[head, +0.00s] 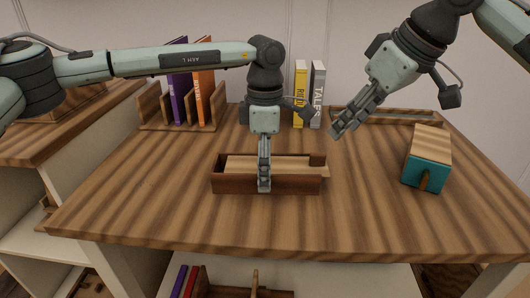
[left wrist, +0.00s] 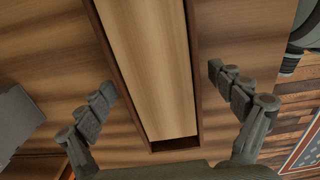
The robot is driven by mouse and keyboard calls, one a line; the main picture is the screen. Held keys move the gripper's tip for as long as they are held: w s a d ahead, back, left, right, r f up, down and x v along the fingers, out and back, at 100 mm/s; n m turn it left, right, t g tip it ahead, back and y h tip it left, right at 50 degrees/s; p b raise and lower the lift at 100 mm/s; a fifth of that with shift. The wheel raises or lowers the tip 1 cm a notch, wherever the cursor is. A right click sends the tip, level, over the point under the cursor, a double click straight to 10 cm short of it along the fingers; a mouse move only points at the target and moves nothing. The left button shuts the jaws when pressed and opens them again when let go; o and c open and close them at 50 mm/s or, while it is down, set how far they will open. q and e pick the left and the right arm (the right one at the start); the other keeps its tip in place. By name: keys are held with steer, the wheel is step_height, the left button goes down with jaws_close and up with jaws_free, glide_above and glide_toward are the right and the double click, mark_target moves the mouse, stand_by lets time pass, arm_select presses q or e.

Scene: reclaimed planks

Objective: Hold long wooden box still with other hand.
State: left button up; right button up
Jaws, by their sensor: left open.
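The long wooden box (head: 235,186) lies lengthwise across the middle of the table, dark brown with a paler lid (head: 290,163). The lid pokes out slightly at the right end. In the left wrist view the box (left wrist: 192,60) runs between my open left fingers (left wrist: 160,84), with a gap on each side and a dark uncovered slot at its near end. In the head view my left gripper (head: 264,178) points down at the box, one finger in front of its front wall. My right gripper (head: 340,128) hangs behind and right of the box, apart from it; its finger spacing is unclear.
A wood-topped teal box (head: 412,172) stands at the right of the table (head: 130,215). A book rack (head: 150,112) with purple and orange books is at the back left; yellow and grey books (head: 317,95) stand at the back. The table's front strip is clear.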

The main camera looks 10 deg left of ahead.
arm_select(q)
steer(key=shift+f, duration=0.35)
steer(key=c, duration=1.4)
